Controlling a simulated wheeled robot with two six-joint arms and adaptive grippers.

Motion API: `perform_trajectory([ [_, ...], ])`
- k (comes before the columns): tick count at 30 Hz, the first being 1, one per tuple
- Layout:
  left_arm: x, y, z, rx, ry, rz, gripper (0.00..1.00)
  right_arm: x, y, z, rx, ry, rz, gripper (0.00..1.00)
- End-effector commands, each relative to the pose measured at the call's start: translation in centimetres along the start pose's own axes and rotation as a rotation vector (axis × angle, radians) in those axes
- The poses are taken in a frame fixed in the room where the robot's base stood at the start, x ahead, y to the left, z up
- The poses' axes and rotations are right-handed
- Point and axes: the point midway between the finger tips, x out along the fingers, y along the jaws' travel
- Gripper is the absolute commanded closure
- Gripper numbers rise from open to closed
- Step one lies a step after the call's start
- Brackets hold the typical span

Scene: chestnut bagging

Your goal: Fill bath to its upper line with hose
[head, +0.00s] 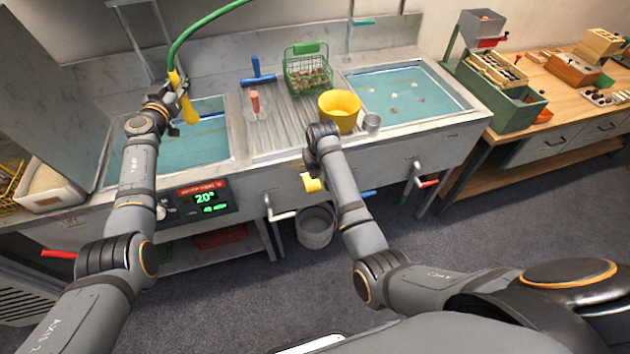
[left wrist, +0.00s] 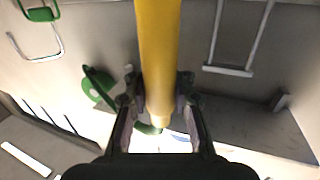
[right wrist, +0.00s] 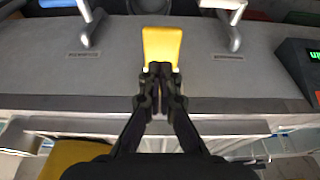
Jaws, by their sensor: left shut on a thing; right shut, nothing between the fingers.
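My left gripper (head: 176,92) is shut on the yellow hose nozzle (head: 187,108), which points down over the left basin (head: 232,140). The nozzle fills the middle of the left wrist view (left wrist: 158,50). The green hose (head: 190,38) arches up from it. Blue-green water (head: 205,148) stands in the left basin; its level against any line is too small to tell. My right gripper (right wrist: 160,75) is shut and empty, its tips at a yellow lever (right wrist: 162,48) on the sink front. The lever also shows in the head view (head: 312,183); I cannot tell if they touch.
The right basin (head: 460,97) holds water with a few small pieces. Between the basins are a green wire basket (head: 308,72), a yellow bowl (head: 339,108) and a metal cup (head: 372,122). A panel (head: 204,198) reads 20°. A bucket (head: 315,228) stands below the sink.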

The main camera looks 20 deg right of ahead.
Motion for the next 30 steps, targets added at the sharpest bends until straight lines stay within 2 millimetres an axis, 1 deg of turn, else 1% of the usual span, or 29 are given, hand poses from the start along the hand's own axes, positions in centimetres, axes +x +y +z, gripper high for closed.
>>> perform_trajectory([
  [1, 0.0, -0.1, 0.0, 0.0, 0.0, -0.001, 1.0, 1.0, 0.1, 0.1, 0.0, -0.002, 0.001, 1.0],
  [3, 0.0, -0.1, 0.0, 0.0, 0.0, -0.001, 1.0, 2.1, 0.1, 0.5, 0.0, -0.002, 0.001, 1.0],
  [6, 0.0, -0.1, 0.0, 0.0, 0.0, -0.001, 1.0, 3.3, 0.1, 0.8, 0.001, -0.001, 0.001, 1.0],
  [9, 0.0, -0.1, 0.0, 0.0, 0.0, -0.001, 1.0, 4.0, 0.1, 1.1, 0.001, 0.0, 0.001, 1.0],
  [23, 0.0, -0.1, 0.0, 0.0, 0.0, -0.001, 1.0, 4.5, 0.0, 1.3, 0.001, 0.016, 0.0, 1.0],
  [26, 0.0, -0.1, 0.0, 0.0, 0.0, -0.001, 1.0, 5.0, 0.0, 2.0, 0.001, 0.084, -0.001, 1.0],
  [30, 0.0, -0.1, 0.0, 0.0, 0.001, -0.001, 1.0, 5.9, 0.0, 2.7, 0.001, 0.232, -0.001, 1.0],
])
